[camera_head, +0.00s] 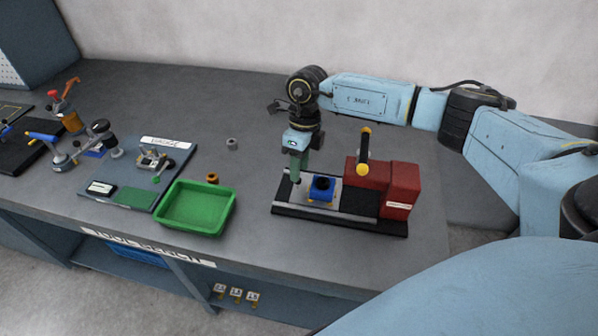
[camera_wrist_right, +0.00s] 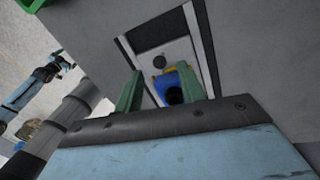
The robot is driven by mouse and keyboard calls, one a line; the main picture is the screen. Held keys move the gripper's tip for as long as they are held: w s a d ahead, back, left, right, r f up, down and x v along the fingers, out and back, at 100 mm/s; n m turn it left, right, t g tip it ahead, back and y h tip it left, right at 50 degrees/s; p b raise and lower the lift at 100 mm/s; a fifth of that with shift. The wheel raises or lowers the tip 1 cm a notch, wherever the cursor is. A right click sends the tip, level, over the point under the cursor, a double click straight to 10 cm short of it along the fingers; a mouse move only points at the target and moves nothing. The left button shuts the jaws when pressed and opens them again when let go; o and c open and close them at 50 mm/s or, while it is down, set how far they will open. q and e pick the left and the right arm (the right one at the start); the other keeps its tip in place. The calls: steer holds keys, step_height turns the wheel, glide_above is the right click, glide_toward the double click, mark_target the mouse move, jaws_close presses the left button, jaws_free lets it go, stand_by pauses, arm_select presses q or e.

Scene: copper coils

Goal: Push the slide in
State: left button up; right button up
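A machine with a red body (camera_head: 403,190) stands on a black base (camera_head: 370,226) at the right of the bench. A pale metal slide plate (camera_head: 297,190) lies on the base's left part and carries a blue block (camera_head: 321,188) with a dark round opening. The slide also shows in the right wrist view (camera_wrist_right: 180,50), with a black knob on it and the blue block (camera_wrist_right: 180,85) nearer. My right gripper (camera_head: 297,180) points down at the slide's left end.
A lever with yellow ends (camera_head: 364,150) rises by the red body. A green tray (camera_head: 194,210) stands left of the machine, with a copper-coloured ring (camera_head: 212,178) and a grey cylinder (camera_head: 232,144) behind it. A tool board (camera_head: 130,180) lies farther left. Bench behind the tray is mostly clear.

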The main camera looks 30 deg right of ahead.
steer(key=shift+s+a+f, duration=0.1)
steer(key=shift+a+f, duration=0.1)
steer(key=shift+f, duration=1.05)
jaws_close()
